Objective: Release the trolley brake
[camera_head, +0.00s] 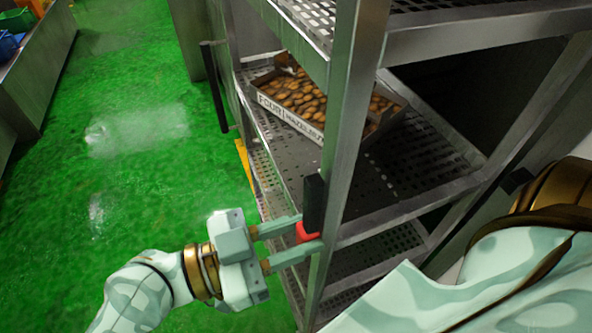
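The trolley is a tall metal rack with perforated shelves, and its front post (349,120) runs down the middle of the view. A small red piece (307,233), which looks like the brake, sits low on this post, just below a black upright handle (314,203). My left gripper (309,232) reaches in from the left, with one finger above and one below the red piece. The red piece fills the gap at the fingertips; I cannot tell if the fingers press on it. My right gripper is out of view; only my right arm shows at lower right.
A carton of brown round goods (292,97) lies on the trolley's middle shelf. Another black handle (215,88) stands behind on the left. The green floor (140,190) to the left is clear, with a metal counter (40,75) at the far left.

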